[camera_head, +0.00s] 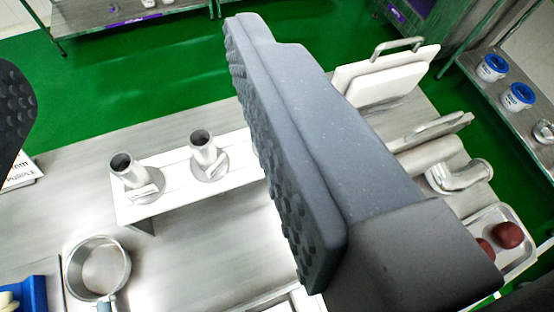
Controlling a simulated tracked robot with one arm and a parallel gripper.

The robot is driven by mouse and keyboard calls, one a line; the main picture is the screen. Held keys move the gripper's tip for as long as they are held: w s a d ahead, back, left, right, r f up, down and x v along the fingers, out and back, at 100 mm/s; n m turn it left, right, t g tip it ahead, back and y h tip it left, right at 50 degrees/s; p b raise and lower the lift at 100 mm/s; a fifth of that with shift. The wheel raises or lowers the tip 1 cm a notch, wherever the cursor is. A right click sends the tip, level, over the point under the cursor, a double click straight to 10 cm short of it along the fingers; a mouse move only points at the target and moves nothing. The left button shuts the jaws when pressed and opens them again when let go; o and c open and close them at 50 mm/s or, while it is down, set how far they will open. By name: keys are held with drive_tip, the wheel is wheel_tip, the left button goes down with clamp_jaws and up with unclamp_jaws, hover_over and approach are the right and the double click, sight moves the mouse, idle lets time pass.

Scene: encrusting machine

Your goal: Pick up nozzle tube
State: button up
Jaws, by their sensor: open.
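Two short silver metal tubes with flanged bases, which look like nozzle tubes, stand upright on a white raised shelf (178,186). One tube (128,172) is at the left and the other tube (204,150) is to its right. My gripper (135,85) is open, with nothing seen between its jaws. One large grey finger with a studded pad fills the middle of the view and hides part of the table. The other finger shows only at the left edge. Both tubes appear in the gap between the fingers, apart from the pads.
A metal pan (98,268) and a blue tray (38,292) are at the lower left. White boards (385,76) and a silver elbow pipe (462,176) lie right of the finger. A tray (520,258) holds dark red balls. Tubs (517,97) stand on a shelf. Green floor lies beyond.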

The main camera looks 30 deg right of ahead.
drive_tip(key=w+d+f+m+g+h+b, duration=0.15)
drive_tip(key=d+f, duration=0.25)
drive_tip(key=f, duration=0.8)
drive_tip(key=w+d+f+b, duration=0.15)
drive_tip(key=d+f, duration=0.25)
drive_tip(key=f, duration=0.9)
drive_tip(key=x, duration=0.8)
drive_tip(key=shift+w+d+r, duration=0.15)
drive_tip(key=shift+w+r, duration=0.05)
drive_tip(key=shift+w, duration=0.05)
drive_tip(key=shift+h, duration=0.25)
drive_tip(key=shift+b+x, duration=0.45)
drive_tip(key=shift+x, duration=2.15)
drive_tip(key=shift+s+d+f, duration=0.1)
drive_tip(key=shift+d+f, duration=0.05)
drive_tip(key=c, duration=1)
